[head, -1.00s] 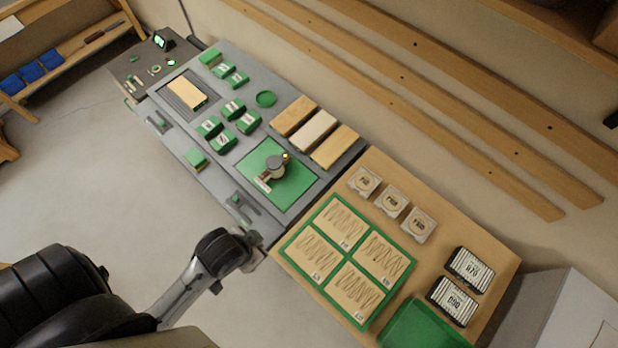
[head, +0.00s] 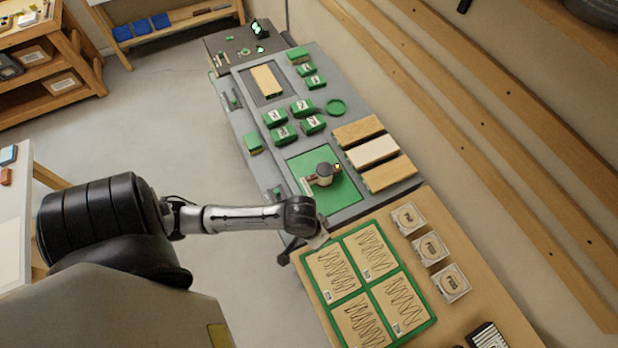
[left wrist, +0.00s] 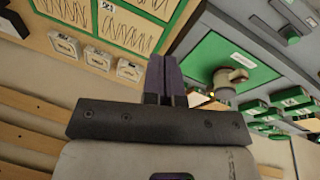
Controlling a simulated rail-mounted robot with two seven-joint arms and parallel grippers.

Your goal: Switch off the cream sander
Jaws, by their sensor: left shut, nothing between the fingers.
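The sander (head: 322,175) stands on a green mat (head: 310,160) set in the grey bench section. Its rounded body looks greyish cream, with a small yellow spot at its upper right and a handle-like part at its lower left. In the left wrist view the sander (left wrist: 228,80) is right of my fingers, apart from them, with a yellow spot near its base. My left gripper (head: 320,240) is over the near edge of the bench, by the corner of the sheet tray, nearer to me than the sander. Its dark fingers (left wrist: 165,68) are shut and empty. My right gripper is not in view.
A green tray of sanding sheets (head: 345,308) lies on the wooden bench section, beside several labelled disc boxes (head: 431,249). The floor left of the bench is open.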

